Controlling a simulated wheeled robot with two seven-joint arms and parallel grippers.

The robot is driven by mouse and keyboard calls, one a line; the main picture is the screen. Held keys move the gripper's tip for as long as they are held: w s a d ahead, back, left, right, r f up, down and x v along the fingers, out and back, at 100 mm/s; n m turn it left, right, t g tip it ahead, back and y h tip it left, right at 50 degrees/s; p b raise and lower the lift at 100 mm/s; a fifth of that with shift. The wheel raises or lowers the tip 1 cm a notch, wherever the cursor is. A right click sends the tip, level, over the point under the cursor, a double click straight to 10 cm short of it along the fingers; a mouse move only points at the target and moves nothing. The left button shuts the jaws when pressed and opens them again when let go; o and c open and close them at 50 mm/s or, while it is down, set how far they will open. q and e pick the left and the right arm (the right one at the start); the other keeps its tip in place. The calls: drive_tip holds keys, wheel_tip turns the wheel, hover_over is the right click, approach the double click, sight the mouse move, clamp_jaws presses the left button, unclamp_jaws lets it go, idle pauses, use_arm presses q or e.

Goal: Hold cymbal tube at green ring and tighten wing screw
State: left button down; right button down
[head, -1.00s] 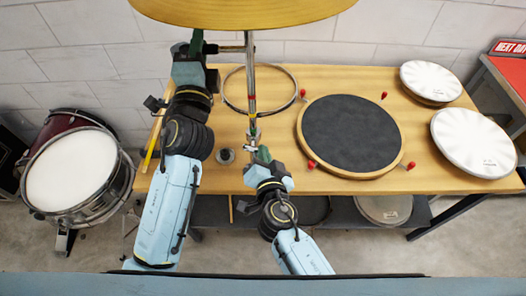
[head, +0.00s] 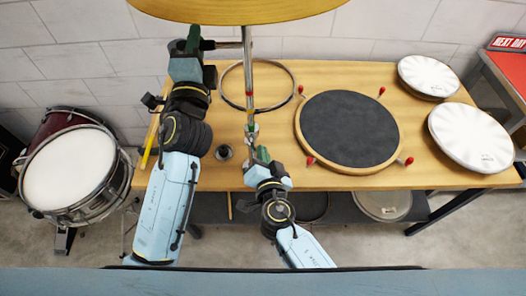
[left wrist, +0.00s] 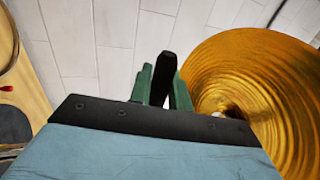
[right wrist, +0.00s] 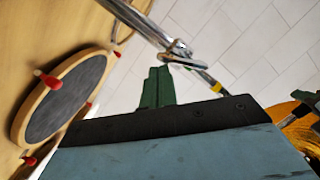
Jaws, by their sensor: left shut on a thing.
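The silver cymbal tube (head: 248,70) stands upright below the brass cymbal (head: 235,10). A green ring (head: 251,124) shows low on it, with a metal clamp there. My left gripper (head: 193,40) is well up the tube's left side. In the left wrist view its green fingers (left wrist: 162,88) are shut on a black bar (left wrist: 164,70). A dark bar runs from it toward the tube in the head view. My right gripper (head: 261,153) is just below the clamp. In the right wrist view its fingers (right wrist: 157,88) are together, with the wing screw (right wrist: 178,52) just past them; contact is unclear.
White drum heads (head: 472,138) lie further right. A small cup (head: 223,152) stands left of the right gripper.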

use_arm(q)
drive_tip(key=shift+r, duration=0.25)
use_arm(e)
drive_tip(key=shift+s+a+f, duration=0.1)
drive_tip(key=shift+a+f, duration=0.05)
drive_tip(key=shift+f, duration=0.3)
idle(0.5)
drive_tip(key=d+f+v, duration=0.1)
drive_tip(key=v, duration=0.8)
drive_tip(key=shift+s, duration=0.4)
drive_tip(key=shift+f, duration=0.1)
use_arm(q)
drive_tip(key=c, duration=1.2)
unclamp_jaws()
drive_tip(key=shift+f, duration=0.1)
drive_tip(key=shift+c, duration=0.2)
drive_tip(key=shift+f, duration=0.1)
drive_tip(key=shift+s+f, duration=0.1)
drive_tip(key=shift+s, duration=0.05)
drive_tip(key=b+v, duration=0.4)
drive_tip(key=v, duration=0.9)
use_arm(e)
drive_tip(key=shift+f, duration=2.25)
